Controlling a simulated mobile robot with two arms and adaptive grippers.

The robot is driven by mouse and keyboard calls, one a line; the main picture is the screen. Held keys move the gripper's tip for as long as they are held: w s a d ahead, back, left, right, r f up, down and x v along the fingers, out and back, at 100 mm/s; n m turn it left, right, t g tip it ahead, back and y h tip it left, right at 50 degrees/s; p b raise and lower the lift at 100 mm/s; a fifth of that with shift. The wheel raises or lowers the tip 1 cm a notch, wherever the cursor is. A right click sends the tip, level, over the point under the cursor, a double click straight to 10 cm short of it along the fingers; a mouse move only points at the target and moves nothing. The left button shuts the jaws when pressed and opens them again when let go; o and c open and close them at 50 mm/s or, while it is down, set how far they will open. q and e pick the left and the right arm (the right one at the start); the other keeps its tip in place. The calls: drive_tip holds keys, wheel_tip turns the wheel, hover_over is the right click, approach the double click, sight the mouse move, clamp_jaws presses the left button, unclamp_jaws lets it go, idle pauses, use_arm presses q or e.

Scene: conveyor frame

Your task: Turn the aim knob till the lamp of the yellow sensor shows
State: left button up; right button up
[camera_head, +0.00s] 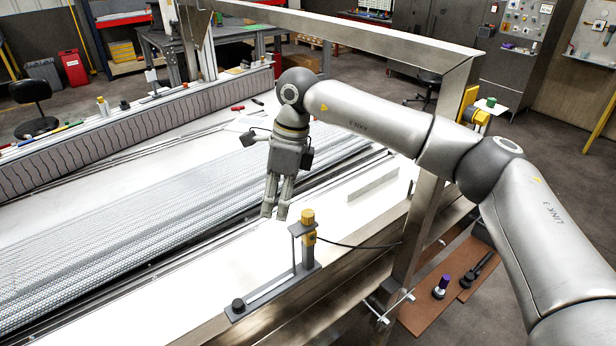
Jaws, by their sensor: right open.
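The yellow sensor (309,238) sits at the top of a short grey post on a bracket (270,289) by the conveyor's near edge. A black cable runs from it to the right. A dark round knob (238,304) stands at the bracket's front left end; I cannot tell if it is the aim knob. No lit lamp can be made out on the sensor. My right gripper (274,214) points down with its fingers apart and empty, just left of the sensor's top. I cannot tell whether it touches anything. My left gripper is out of view.
A steel frame upright (425,200) and top beam stand right of and behind the sensor. A ribbed conveyor belt (130,250) runs along the left. White surface beside the bracket is clear.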

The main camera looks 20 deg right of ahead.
sight(308, 213)
drive_tip(key=d+r, duration=0.1)
drive_tip(key=d, duration=0.1)
drive_tip(key=d+r+h, duration=0.1)
drive_tip(key=d, duration=0.1)
drive_tip(key=w+d+r+h, duration=0.1)
drive_tip(key=d, duration=0.1)
drive_tip(key=shift+d+m, duration=0.3)
wheel_tip(308, 213, down, 9)
drive_tip(key=b, duration=0.5)
drive_tip(key=shift+r, duration=0.1)
drive_tip(key=c, duration=0.6)
